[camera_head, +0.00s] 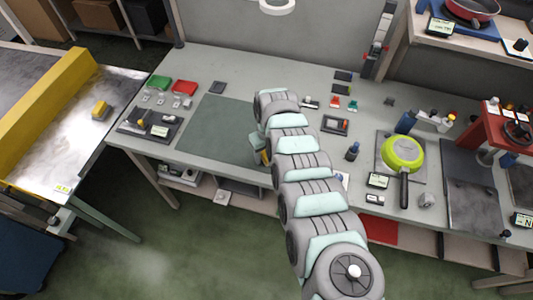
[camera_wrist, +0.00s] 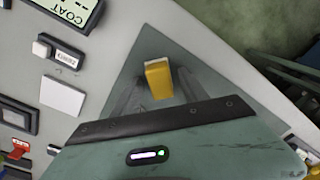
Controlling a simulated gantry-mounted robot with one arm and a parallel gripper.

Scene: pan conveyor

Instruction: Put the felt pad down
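The felt pad (camera_wrist: 159,80), a yellow block with a pale end face, sticks out from between the fingers of my gripper (camera_wrist: 157,92) in the wrist view. My gripper appears shut on it. In the head view a bit of yellow (camera_head: 265,157) shows at the end of my arm, by the right edge of the dark green mat (camera_head: 220,128). The arm hides most of the gripper there. The mat lies below the pad in the wrist view; whether the pad touches it I cannot tell.
A yellow block (camera_head: 100,110) lies on the metal surface at left, beside a yellow rail (camera_head: 48,100). A green pan (camera_head: 402,152) lies at right. The mat's left part is clear.

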